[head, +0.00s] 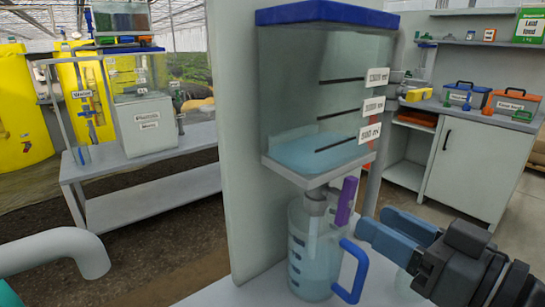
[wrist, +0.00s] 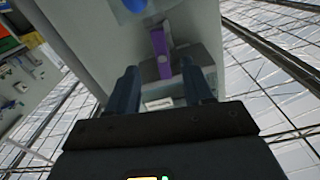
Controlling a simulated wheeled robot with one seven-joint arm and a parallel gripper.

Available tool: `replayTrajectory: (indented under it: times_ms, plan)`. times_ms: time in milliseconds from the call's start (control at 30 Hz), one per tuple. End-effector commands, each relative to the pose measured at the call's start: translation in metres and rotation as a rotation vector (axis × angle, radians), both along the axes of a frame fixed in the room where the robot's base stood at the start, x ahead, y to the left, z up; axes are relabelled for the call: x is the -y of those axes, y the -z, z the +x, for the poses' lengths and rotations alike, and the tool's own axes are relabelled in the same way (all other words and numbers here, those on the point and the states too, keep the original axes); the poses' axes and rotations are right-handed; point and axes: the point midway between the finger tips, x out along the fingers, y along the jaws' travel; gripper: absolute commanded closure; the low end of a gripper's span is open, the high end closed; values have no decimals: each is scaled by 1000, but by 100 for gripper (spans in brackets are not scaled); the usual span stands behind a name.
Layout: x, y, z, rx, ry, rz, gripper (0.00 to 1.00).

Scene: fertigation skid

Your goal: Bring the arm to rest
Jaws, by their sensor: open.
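My gripper (head: 373,221) is at the lower right of the head view, its two blue-grey fingers apart and pointing left. No object shows between them. It is just right of a purple valve handle (head: 346,200) under a clear tank (head: 290,95), and above the blue handle of a clear jug (head: 312,262). In the wrist view the purple handle (wrist: 160,50) shows beyond and between the open fingers of my gripper (wrist: 158,72). I cannot tell whether a finger touches it. The handle stands nearly upright in the head view.
The tank with blue liquid is mounted on a pale panel (head: 233,130). The jug stands on a light bench (head: 240,292) below. A shelf table (head: 145,160) with equipment stands at the left back; a cabinet (head: 465,165) with toolboxes stands at the right back.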

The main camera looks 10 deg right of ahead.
Motion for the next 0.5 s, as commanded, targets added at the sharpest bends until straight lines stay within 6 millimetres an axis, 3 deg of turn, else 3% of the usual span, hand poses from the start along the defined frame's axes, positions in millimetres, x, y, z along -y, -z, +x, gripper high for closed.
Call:
replayTrajectory:
  times_ms: [267, 500]
  plan:
    - [18, 52, -33, -123, 181, 19, 49]
    - [36, 94, -90, -201, 354, -15, 49]
